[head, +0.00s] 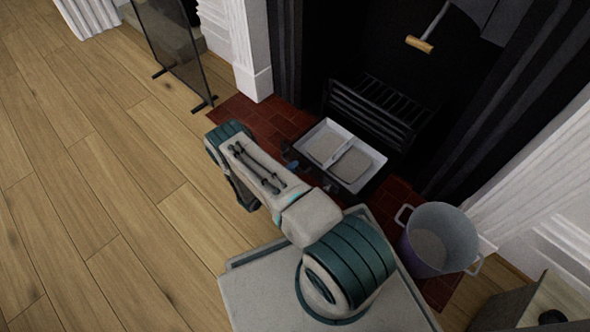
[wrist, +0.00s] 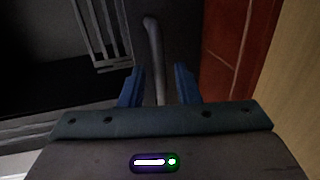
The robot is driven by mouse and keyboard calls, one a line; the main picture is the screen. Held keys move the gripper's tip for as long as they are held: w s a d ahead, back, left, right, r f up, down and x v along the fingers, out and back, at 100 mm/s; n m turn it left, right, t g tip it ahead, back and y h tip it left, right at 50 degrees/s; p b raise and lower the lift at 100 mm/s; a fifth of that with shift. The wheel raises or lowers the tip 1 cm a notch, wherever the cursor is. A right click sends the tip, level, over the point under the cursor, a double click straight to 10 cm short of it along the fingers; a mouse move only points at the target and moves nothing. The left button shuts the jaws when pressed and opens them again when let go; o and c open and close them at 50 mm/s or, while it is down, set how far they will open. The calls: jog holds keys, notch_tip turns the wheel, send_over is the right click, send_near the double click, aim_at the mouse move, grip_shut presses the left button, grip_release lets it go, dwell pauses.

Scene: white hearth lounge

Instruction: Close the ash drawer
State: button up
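The ash drawer (head: 364,181) is pulled out below the black fire grate (head: 375,115). It is a pale metal tray with grey ash on both sides of a bar across its middle. My gripper (head: 291,167) is low at the drawer's front, partly hidden by my arm in the head view. In the wrist view, the blue fingers of my gripper (wrist: 159,88) stand apart, with a grey curved metal bar (wrist: 154,45), apparently the drawer's handle, showing between them. Gaps show beside the bar; I cannot tell whether either finger touches it.
A bucket (head: 440,238) with grey contents stands right of the drawer on the red brick hearth (head: 262,119). A dark fire screen (head: 172,45) stands at the left. A tool with a wooden handle (head: 419,44) hangs above the grate. The wooden floor (head: 110,180) at left is clear.

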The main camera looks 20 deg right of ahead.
jog(key=shift+x, duration=1.05)
